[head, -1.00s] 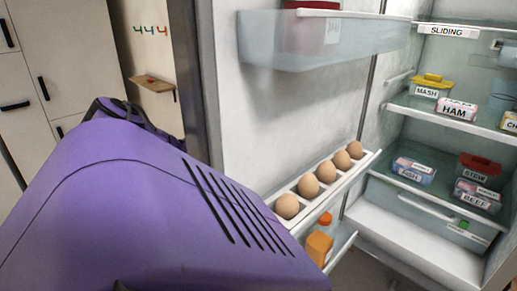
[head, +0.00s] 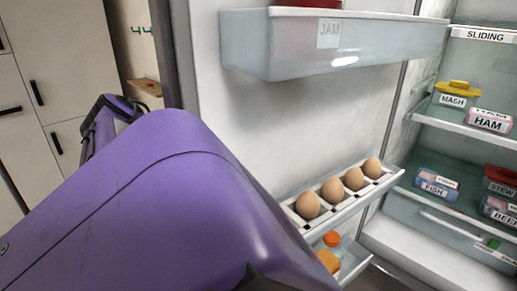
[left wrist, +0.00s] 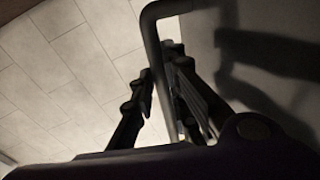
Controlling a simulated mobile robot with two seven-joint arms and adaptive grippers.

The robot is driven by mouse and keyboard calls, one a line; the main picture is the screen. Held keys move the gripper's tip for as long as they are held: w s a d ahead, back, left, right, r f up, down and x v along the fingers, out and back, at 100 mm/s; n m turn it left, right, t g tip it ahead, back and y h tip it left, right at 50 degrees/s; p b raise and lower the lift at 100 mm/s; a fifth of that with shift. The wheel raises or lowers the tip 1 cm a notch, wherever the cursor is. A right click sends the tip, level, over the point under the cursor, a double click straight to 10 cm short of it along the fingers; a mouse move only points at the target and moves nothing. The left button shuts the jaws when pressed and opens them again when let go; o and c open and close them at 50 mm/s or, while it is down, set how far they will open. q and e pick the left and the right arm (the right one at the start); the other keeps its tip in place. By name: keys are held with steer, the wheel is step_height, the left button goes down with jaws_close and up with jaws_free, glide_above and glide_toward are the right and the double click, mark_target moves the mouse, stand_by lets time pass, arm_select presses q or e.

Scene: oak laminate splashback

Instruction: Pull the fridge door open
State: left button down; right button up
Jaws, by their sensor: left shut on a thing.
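The fridge door (head: 270,130) stands open, with its inner face showing in the head view. The outer face (left wrist: 250,30) is in shadow on the right of the left wrist view. A grey bar handle (left wrist: 152,38) runs down from a bend at the top of that view. My left gripper (left wrist: 165,85) has its dark fingers on either side of the bar and is shut on it. In the head view my purple left arm covers the lower left, and the gripper and handle are hidden. My right gripper is in neither view.
The door carries a clear bin (head: 290,48) and an egg rack (head: 300,227) with several eggs. Fridge shelves (head: 450,124) hold labelled food boxes. Pale cabinets (head: 30,110) stand at left. A tiled floor (left wrist: 60,80) looks clear in the left wrist view.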

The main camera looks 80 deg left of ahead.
arm_select(q)
steer(key=shift+a, duration=0.25)
stand_by(0.4)
steer(key=c, duration=1.7)
jaws_free()
steer(key=shift+c, duration=0.2)
steer(key=shift+r, duration=0.1)
step_height(320, 180, up, 12)
steer(key=a, duration=0.2)
steer(key=shift+s+f, duration=0.2)
steer(key=shift+s, duration=0.2)
